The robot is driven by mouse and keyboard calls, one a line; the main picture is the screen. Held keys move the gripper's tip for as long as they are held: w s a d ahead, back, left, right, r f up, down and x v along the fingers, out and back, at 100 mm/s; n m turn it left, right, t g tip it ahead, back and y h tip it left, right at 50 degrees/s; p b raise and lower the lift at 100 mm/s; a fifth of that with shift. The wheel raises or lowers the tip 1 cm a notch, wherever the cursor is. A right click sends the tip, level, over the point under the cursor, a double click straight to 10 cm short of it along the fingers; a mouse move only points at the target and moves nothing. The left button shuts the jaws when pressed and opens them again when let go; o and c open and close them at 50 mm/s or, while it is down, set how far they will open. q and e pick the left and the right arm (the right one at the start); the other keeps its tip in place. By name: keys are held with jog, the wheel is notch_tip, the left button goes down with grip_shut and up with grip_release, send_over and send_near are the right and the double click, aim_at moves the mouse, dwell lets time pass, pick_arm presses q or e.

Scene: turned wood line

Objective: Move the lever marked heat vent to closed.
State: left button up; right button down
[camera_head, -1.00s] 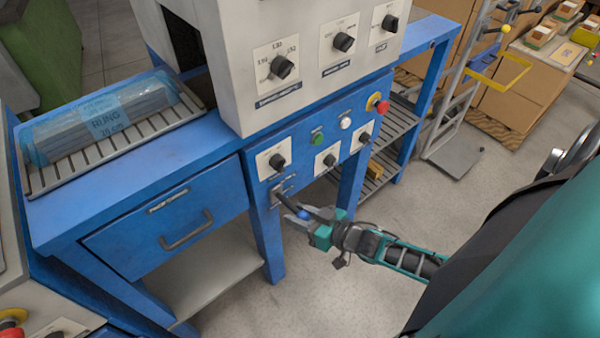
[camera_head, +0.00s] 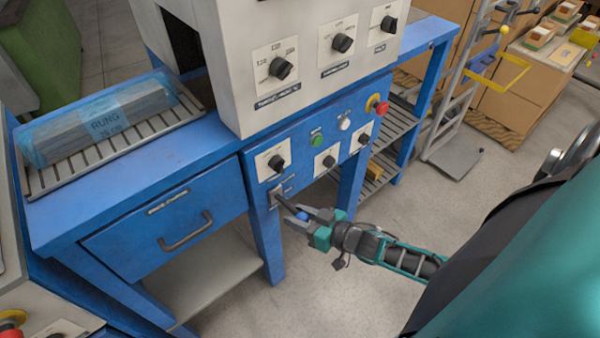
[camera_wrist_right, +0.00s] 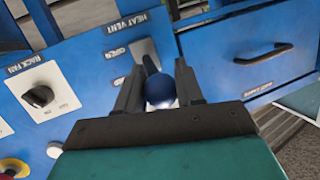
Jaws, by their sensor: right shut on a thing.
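The heat vent lever is a dark shaft with a blue ball knob (camera_head: 302,215), sticking out from the blue front panel of the machine bench. In the right wrist view the knob (camera_wrist_right: 160,91) sits between the two fingers of my right gripper (camera_wrist_right: 160,88). My right gripper (camera_head: 308,219) is shut on the knob in the head view. The lever's grey mounting plate (camera_wrist_right: 145,52) is partly hidden behind the shaft. The heat vent label (camera_wrist_right: 126,22) and the open label (camera_wrist_right: 116,52) show beside it; a further label below is unclear. My left gripper is not in view.
A rack fan dial (camera_wrist_right: 40,96) is beside the lever. A drawer with a grey handle (camera_head: 186,232) is on its other side. More dials, a green button (camera_head: 317,140) and a red knob (camera_head: 381,107) are on the panel. The floor in front is clear.

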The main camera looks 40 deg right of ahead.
jog(key=shift+w+a+r, duration=0.3)
jog(key=shift+w+r, duration=0.05)
jog(key=shift+r, duration=0.15)
jog(key=c, duration=1)
grip_release()
jog(key=shift+o, duration=1.2)
jog(key=shift+f, duration=0.15)
jog(key=shift+s, duration=0.1)
jog(key=shift+d+f, duration=0.1)
jog(key=p+v, duration=0.1)
jog(key=v, duration=1.2)
jog(key=shift+p, duration=0.4)
